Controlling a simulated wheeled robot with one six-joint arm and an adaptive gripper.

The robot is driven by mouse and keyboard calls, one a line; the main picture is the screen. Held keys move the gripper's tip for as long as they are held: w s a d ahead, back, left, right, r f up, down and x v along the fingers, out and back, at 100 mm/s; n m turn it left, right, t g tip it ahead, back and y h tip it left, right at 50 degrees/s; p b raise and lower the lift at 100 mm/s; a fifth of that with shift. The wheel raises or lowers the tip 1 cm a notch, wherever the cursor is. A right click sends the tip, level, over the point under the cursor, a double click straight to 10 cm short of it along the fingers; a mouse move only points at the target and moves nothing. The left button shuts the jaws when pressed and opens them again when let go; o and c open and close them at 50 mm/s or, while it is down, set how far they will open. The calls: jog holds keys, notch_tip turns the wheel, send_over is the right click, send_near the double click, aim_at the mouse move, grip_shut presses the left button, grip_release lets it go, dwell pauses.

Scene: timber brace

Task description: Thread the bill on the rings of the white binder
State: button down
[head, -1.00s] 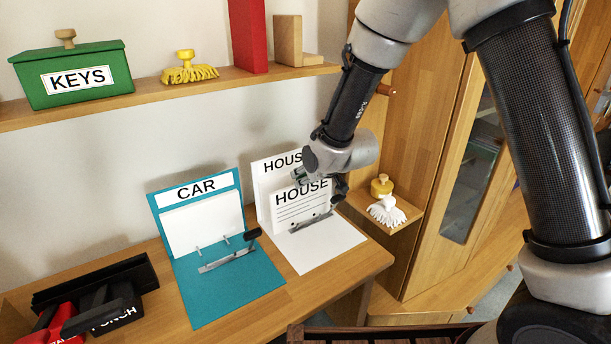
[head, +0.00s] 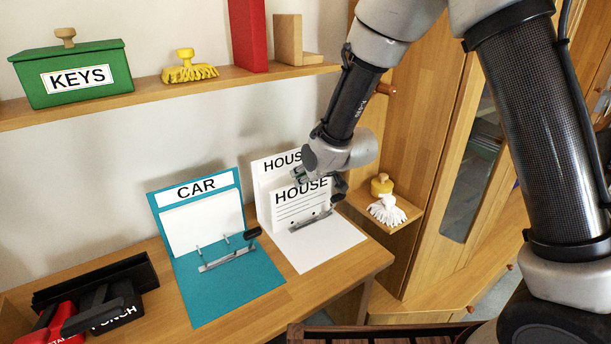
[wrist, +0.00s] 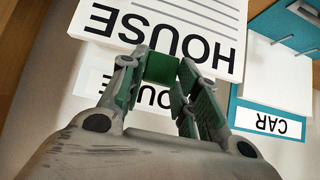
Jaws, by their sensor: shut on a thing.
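The bill is a white sheet headed HOUSE with ruled lines (head: 300,201); it also shows upside down in the wrist view (wrist: 213,22). The white binder (head: 325,246) lies open on the desk, its upright cover behind the bill also marked HOUSE.
A teal CAR binder (head: 225,290) stands open to the left, with its own ring bar. A small shelf with a white-tasselled yellow-knobbed thing (head: 386,210) is right of the white binder. A shelf runs above.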

jog(key=shift+w+a, duration=0.7)
jog(key=shift+w, duration=0.3)
jog(key=shift+w+a, duration=0.65)
jog(key=shift+w, duration=0.35)
dwell(1.4)
jog(key=c, duration=0.5)
grip_release()
jog(key=shift+r, duration=0.1)
notch_tip(320, 180, up, 8)
dwell(0.7)
